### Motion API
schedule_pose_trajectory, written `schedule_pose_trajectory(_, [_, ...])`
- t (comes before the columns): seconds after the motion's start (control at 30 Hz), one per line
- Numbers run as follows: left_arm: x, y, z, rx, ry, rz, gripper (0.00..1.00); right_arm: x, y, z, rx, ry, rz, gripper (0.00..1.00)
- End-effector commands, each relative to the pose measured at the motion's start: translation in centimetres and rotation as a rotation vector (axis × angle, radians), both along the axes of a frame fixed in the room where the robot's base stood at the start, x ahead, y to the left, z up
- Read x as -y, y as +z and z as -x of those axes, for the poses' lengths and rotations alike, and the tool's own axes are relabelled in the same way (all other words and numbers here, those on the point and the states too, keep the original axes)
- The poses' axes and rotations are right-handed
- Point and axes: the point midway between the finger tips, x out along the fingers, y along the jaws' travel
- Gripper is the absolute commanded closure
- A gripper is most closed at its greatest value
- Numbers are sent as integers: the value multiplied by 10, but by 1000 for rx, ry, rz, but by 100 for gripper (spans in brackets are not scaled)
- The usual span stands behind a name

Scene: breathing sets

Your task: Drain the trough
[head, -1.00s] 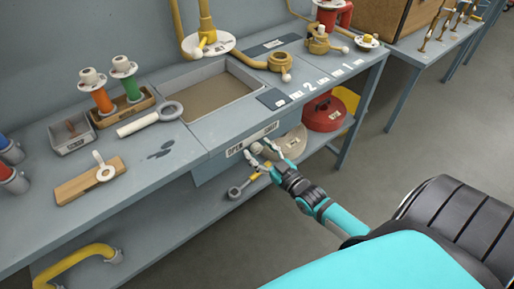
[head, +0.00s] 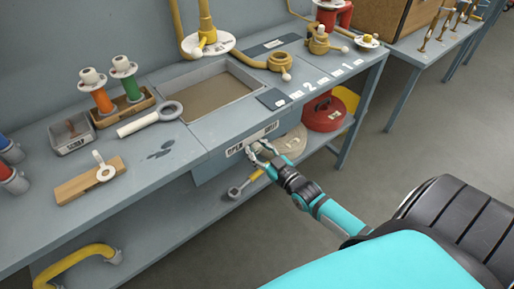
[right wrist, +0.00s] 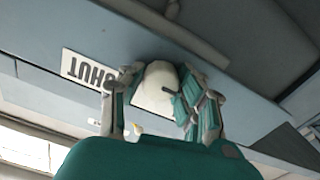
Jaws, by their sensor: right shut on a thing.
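The trough (head: 195,74) is a rectangular basin set into the grey-blue bench, with a flat brownish surface inside. On the bench front below it is a pale round knob (head: 254,147), between words on a white label (head: 237,149). My right gripper (head: 260,151) is shut on this knob. The right wrist view shows the pale knob (right wrist: 157,88) between the fingers (right wrist: 155,108), beside an upside-down plate (right wrist: 98,73) reading SHUT. The knob's turned position cannot be told. My left gripper is not in view.
Yellow pipe fittings (head: 281,61) stand behind and right. A red round case (head: 322,115) sits on the lower shelf. The floor at right is clear.

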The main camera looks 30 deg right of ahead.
Motion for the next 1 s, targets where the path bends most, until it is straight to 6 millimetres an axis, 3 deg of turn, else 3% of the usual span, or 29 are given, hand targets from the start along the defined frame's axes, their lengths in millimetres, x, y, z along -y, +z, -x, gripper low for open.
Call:
schedule_pose_trajectory(0.37, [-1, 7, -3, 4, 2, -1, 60, 0, 1, 0, -10, 0, -119, 100])
schedule_pose_trajectory(1.0, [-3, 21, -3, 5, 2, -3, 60, 2, 0, 0, -55, 0, -695, 100])
